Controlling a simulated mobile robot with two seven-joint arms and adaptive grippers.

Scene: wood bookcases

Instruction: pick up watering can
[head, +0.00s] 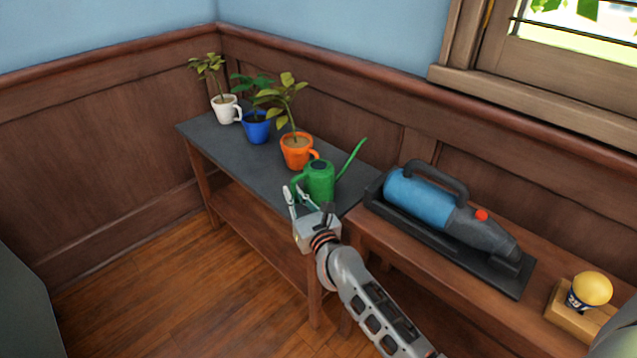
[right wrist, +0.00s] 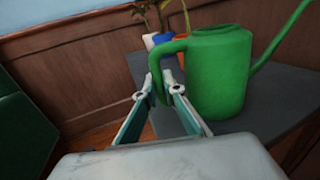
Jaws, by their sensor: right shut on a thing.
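The green watering can (head: 320,182) stands upright at the near right end of the dark-topped table, its spout pointing right and its handle on the left. In the right wrist view the watering can (right wrist: 220,75) fills the upper right. My right gripper (head: 303,198) is at the handle side of the can. In the right wrist view the fingers (right wrist: 164,92) are on either side of the lower handle and shut on it. The fingertips are partly hidden by the handle. My left gripper is not in view.
Orange (head: 297,150), blue (head: 256,127) and white (head: 227,108) potted plants stand behind the can on the dark tabletop (head: 205,130). A blue handheld vacuum (head: 425,200) lies in a black tray on the wooden bench to the right.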

